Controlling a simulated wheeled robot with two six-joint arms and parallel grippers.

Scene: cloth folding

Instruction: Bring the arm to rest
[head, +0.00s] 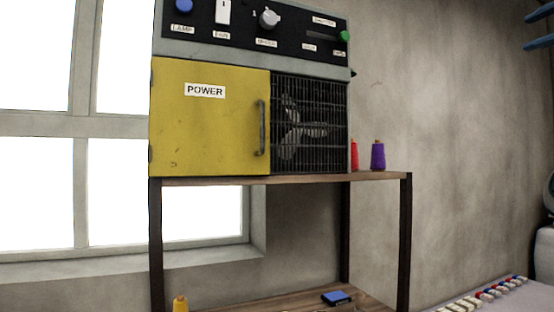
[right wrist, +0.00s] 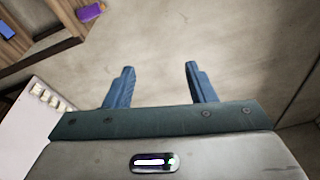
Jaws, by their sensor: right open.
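My right gripper (head: 529,32) shows at the upper right edge of the head view, with its two blue fingers apart and pointing left. In the right wrist view my right gripper (right wrist: 159,66) is open, with nothing between its fingers and a bare wall beyond them. Most of the right arm is outside the head view. My left gripper and arm are not in view. No cloth is in sight.
A yellow cabinet (head: 210,125) with a fan grille stands on a shelf rack (head: 380,177). A red spool (head: 354,156) and a purple spool (head: 378,156) stand beside it. A pale surface (head: 440,309) at lower right holds a row of small pieces. The wall (head: 450,150) is clear.

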